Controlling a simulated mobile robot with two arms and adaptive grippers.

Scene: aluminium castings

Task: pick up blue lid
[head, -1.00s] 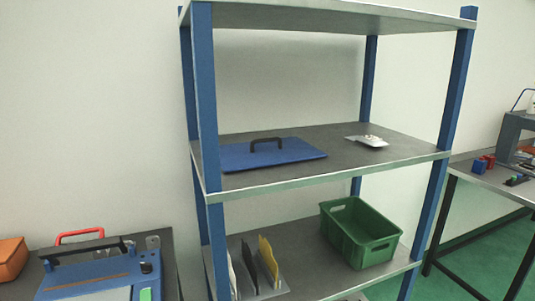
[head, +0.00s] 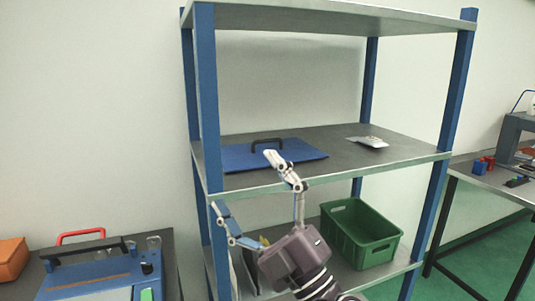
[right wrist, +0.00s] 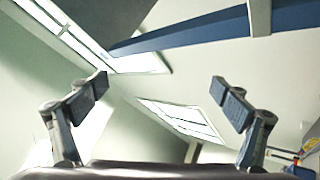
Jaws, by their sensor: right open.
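The blue lid (head: 303,153) lies flat on the middle shelf (head: 395,148), towards its left side, with a black handle (head: 267,142) standing up on top. My right gripper (head: 245,183) is in front of the shelf's front edge. It is open and empty, with its fingers pointing up. One finger covers part of the lid in the head view; I cannot tell that they touch. In the right wrist view the open fingers (right wrist: 160,88) have nothing between them, and the lid is not recognisable there. My left gripper is not in view.
A small pale item (head: 367,142) lies on the same shelf to the right. Blue posts (head: 206,90) and an upper shelf (head: 330,18) bound the space. Below are a green crate (head: 365,250) and partly hidden upright plates. A bench with a blue device (head: 95,275) stands left.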

